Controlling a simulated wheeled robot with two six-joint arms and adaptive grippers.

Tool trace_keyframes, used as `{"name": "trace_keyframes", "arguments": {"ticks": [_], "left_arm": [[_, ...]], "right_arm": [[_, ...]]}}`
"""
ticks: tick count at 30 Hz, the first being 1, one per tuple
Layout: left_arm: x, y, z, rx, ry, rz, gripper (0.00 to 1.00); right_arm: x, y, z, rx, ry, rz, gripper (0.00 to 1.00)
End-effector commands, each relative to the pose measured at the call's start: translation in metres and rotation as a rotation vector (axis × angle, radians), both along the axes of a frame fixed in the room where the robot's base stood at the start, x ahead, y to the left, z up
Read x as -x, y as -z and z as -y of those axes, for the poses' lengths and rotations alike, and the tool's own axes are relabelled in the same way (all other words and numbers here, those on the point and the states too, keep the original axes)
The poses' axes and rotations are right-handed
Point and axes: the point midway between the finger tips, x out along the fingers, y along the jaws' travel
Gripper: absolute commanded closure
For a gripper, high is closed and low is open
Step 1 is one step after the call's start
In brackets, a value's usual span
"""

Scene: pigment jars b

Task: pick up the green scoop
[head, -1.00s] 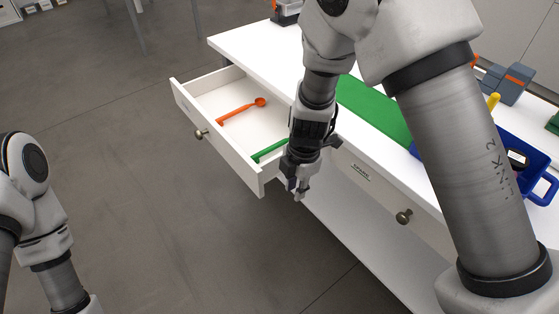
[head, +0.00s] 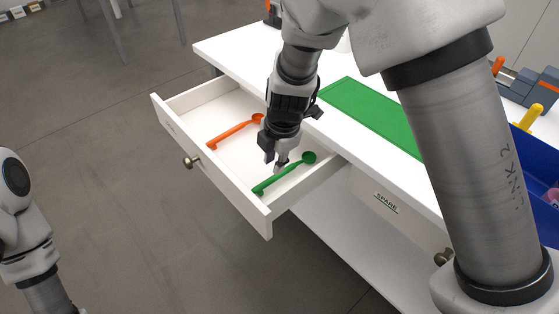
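The green scoop (head: 292,168) lies in the open white drawer (head: 215,172), near its right side wall. Its handle points to the drawer's front and its round bowl to the back right. My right gripper (head: 277,166) points down inside the drawer area, with its fingertips at the scoop's handle in the picture. I cannot tell whether they touch it or whether the fingers are apart. My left gripper is out of view; only part of my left arm shows at the left edge.
An orange scoop (head: 233,131) lies in the same drawer, to the left. A green mat (head: 366,112) lies on the white table top. A closed drawer marked SPARE (head: 386,203) is to the right. A blue bin (head: 535,160) stands at the right edge.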

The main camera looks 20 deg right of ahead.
Motion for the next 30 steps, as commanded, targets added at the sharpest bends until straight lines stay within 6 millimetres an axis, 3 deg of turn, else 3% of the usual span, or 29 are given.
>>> {"name": "trace_keyframes", "arguments": {"ticks": [14,21,23,30], "left_arm": [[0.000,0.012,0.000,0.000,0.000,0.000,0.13],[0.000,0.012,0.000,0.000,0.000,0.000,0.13],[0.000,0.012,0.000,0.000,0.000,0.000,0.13],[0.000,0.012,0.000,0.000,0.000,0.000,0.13]], "right_arm": [[-0.011,0.072,-0.003,0.001,0.000,-0.002,0.76],[-0.012,0.075,-0.003,0.000,0.000,-0.001,0.76],[-0.012,0.075,-0.003,0.000,0.000,-0.001,0.98],[-0.012,0.075,-0.003,0.000,0.000,-0.001,1.00]]}}
